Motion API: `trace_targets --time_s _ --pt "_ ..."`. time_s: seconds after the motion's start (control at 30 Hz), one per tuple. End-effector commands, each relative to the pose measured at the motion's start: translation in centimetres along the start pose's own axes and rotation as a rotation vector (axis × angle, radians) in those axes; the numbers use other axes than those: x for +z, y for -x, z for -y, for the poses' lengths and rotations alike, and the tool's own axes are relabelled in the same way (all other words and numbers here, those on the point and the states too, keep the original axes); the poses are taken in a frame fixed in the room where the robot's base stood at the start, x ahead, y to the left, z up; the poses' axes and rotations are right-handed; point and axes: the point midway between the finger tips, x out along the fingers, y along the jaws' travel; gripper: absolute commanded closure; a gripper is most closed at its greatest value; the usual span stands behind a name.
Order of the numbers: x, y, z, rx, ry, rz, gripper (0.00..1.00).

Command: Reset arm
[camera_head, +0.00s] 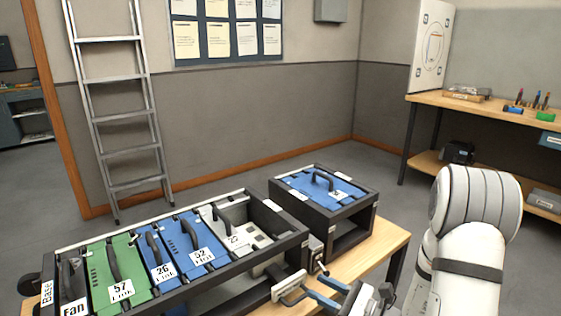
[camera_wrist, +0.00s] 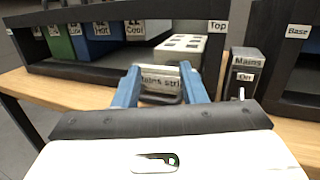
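My gripper (camera_wrist: 160,80) is open in the wrist view, its two blue fingers spread apart. In the head view my gripper (camera_head: 318,290) is low at the bottom centre, by the right end of the long rack. A pale handle-like part (camera_head: 290,290) is at its left. My white arm (camera_head: 465,240) rises at the right, bent.
The long black rack (camera_head: 285,243) holds green, blue and white labelled modules. A smaller black rack (camera_head: 350,215) with a blue module stands behind on the wooden table (camera_head: 375,262). A "Mains On" box (camera_wrist: 244,72) is close right of my fingers. Another bench (camera_head: 480,108) stands far right.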

Motion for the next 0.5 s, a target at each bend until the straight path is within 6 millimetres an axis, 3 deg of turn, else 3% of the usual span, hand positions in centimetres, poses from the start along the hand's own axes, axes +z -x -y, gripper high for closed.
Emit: trace_targets --time_s 0.03,0.1,0.3,0.4,0.5 --pt "4.1 -1.2 -2.2 0.122 0.062 -0.033 0.62" --pt "6.8 -1.9 -5.3 0.284 0.144 -0.089 0.62" --pt "12.9 -0.9 -12.8 0.715 0.435 -0.275 0.62" --pt "15.3 0.9 -15.0 0.909 0.612 -0.379 0.62" --pt "17.8 3.0 -16.0 1.084 0.808 -0.489 0.62"
